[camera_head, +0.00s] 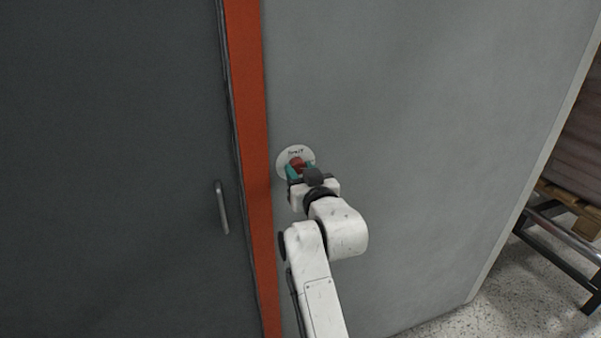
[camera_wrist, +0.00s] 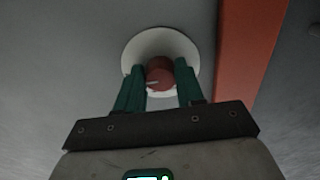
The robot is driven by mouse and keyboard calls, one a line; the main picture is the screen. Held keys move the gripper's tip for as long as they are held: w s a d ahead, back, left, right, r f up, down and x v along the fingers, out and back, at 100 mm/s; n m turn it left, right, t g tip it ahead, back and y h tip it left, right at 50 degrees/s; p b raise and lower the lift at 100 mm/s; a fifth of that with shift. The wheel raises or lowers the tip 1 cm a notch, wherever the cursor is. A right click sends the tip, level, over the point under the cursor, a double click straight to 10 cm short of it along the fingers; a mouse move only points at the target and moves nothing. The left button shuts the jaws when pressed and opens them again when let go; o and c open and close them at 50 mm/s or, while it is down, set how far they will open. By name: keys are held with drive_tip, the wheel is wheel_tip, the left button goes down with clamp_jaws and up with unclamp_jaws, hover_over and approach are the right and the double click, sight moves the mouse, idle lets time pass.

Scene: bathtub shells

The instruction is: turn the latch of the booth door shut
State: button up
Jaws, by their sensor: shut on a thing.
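The latch (camera_head: 297,162) is a red knob on a round white plate (camera_head: 284,157) on the grey wall, just right of the orange door frame. In the wrist view the red latch (camera_wrist: 160,75) sits in front of the white plate (camera_wrist: 150,40), with a pale mark on it. My gripper (camera_wrist: 160,80) has its green fingers on both sides of the latch and is shut on it. In the head view my gripper (camera_head: 299,170) hides the lower right of the plate. Print on the plate is too small to read surely.
The dark grey booth door (camera_head: 120,170) fills the left, with a vertical metal handle (camera_head: 222,208). The orange frame (camera_head: 252,130) stands between door and wall. A metal rack (camera_head: 560,245) with a pallet stands at the far right on speckled floor.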

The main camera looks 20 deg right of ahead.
drive_tip(key=shift+c, duration=1.1)
drive_tip(key=n, duration=0.3)
drive_tip(key=shift+d+n, duration=0.1)
drive_tip(key=shift+n, duration=0.2)
drive_tip(key=n+p, duration=0.1)
drive_tip(key=n, duration=0.4)
drive_tip(key=shift+r+p, duration=0.1)
drive_tip(key=shift+p, duration=0.3)
drive_tip(key=n+p, duration=0.2)
drive_tip(key=n, duration=0.3)
drive_tip(key=shift+d, duration=0.1)
drive_tip(key=shift+n+p, duration=0.95)
drive_tip(key=shift+n, duration=1.25)
